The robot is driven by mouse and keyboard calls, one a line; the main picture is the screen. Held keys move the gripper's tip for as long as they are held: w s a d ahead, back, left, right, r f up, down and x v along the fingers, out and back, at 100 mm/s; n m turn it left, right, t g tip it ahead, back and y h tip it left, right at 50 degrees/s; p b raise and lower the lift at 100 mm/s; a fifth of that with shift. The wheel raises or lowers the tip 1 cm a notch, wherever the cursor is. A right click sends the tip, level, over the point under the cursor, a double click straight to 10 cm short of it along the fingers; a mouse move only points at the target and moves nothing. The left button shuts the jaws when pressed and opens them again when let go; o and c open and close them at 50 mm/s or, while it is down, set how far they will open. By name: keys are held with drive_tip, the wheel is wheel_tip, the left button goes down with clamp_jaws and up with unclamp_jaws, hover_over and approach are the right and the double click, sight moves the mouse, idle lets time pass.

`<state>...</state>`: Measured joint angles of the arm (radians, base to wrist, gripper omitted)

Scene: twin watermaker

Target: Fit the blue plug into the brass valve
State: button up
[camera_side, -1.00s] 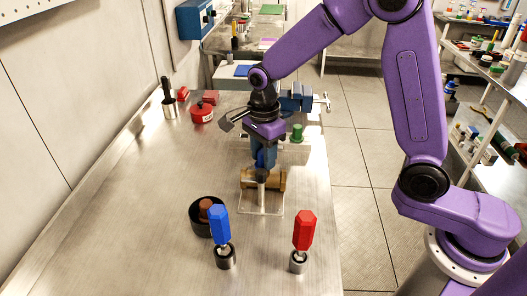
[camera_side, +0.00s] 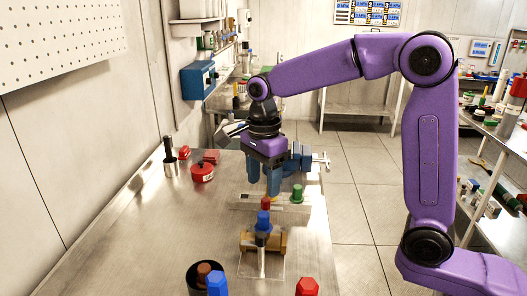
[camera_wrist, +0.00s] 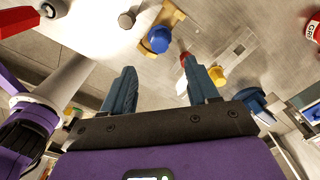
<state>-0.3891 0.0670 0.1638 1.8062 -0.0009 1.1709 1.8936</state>
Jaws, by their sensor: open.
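The blue plug (camera_side: 263,221) stands upright in the brass valve (camera_side: 279,243), its blue top showing above the brass body. How deep it sits I cannot tell. The valve rests on a clear base plate (camera_side: 262,268). In the wrist view the blue top (camera_wrist: 158,41) shows beside part of the brass valve (camera_wrist: 172,17). My gripper (camera_side: 264,189) is open and empty, behind and above the plug and apart from it. Its two fingers also show spread in the wrist view (camera_wrist: 160,67).
A rack holding a red plug (camera_side: 265,202) and a green plug (camera_side: 297,193) is beyond the valve, near my fingers. A blue vise (camera_side: 301,158) stands behind. Blue (camera_side: 217,284) and red (camera_side: 307,287) handles and a black bowl (camera_side: 191,279) are in front.

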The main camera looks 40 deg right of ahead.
wheel_tip(320, 180, up, 7)
drive_tip(key=shift+f, duration=0.15)
idle(0.4)
drive_tip(key=s+d+f+n, duration=0.3)
drive_tip(key=s+f+n, duration=0.1)
drive_tip(key=s+n, duration=0.5)
drive_tip(key=s+d+f+n, duration=0.4)
drive_tip(key=s+n, duration=0.5)
drive_tip(key=n, duration=0.2)
drive_tip(key=s+d+f+n, duration=0.3)
drive_tip(key=s+f+n, duration=0.1)
drive_tip(key=s+n, duration=0.5)
drive_tip(key=shift+s+d+n, duration=0.15)
drive_tip(key=shift+s+n, duration=0.15)
drive_tip(key=shift+n, duration=0.5)
